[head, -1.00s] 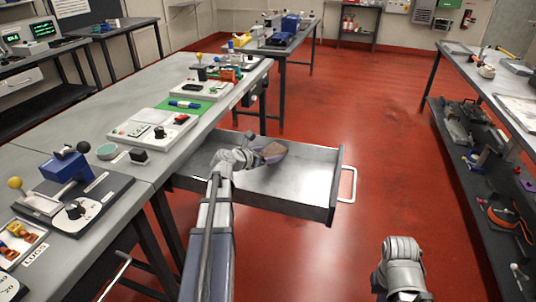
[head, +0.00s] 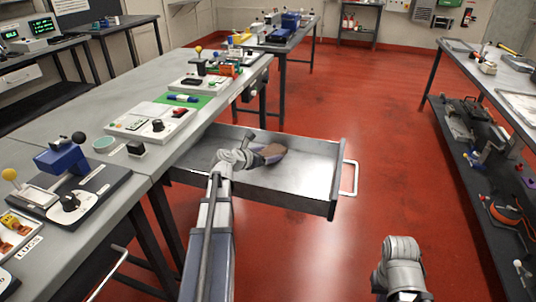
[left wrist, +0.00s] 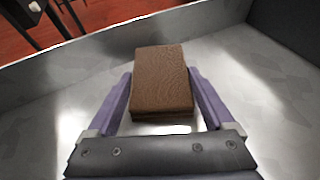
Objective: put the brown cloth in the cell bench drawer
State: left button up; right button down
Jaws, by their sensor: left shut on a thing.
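The brown cloth (left wrist: 161,78) is a folded, block-like piece between the two purple fingers of my left gripper (left wrist: 163,95) in the left wrist view. The gripper is shut on it. In the head view the left gripper (head: 262,156) is inside the open cell bench drawer (head: 312,172), with the cloth (head: 273,151) at its tip. The bare metal drawer floor lies under the cloth; I cannot tell whether the cloth touches it. My right arm shows at the bottom right of the head view, but its fingers cannot be made out.
The drawer stands pulled out from the bench (head: 130,160), its handle (head: 350,178) over the red floor. The bench holds a blue device (head: 62,158), a white panel (head: 150,121) and a green mat (head: 189,99). A shelved bench (head: 505,85) stands at the right.

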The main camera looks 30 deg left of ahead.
aim_at(266, 155)
pick_arm(q)
jog(key=shift+f+b, duration=0.3)
jog(key=shift+f, duration=0.1)
jog(key=o, duration=1.2)
jog(key=shift+o, duration=0.2)
jog(key=shift+s+r, duration=0.1)
jog(key=p+v, duration=0.3)
jog(key=v, duration=0.4)
jog(key=shift+s+r, duration=0.15)
jog(key=shift+s, duration=0.15)
